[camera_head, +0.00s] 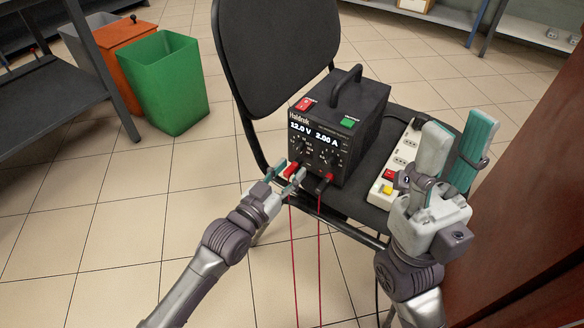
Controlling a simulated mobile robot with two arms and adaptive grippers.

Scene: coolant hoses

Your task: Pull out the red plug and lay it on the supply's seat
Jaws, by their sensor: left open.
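The black power supply (345,125) stands on the chair's black seat (377,188), its display reading 12.0 V and 2.00 A. A red plug (292,170) sits at the lower left of its front. A second red fitting with a dark end (328,178) sits at the lower right. A thin red lead hangs below each. My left gripper (284,175) is open at the left red plug, with a fingertip on either side. Whether they touch it cannot be told. My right gripper (457,148) is open and empty, raised at the right of the seat.
A white power strip (402,160) with red and yellow parts lies on the seat right of the supply, partly behind my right gripper. The chair's backrest (275,65) rises behind. A green bin (165,85) and an orange bin (122,50) stand at left. A brown panel (535,190) borders the right.

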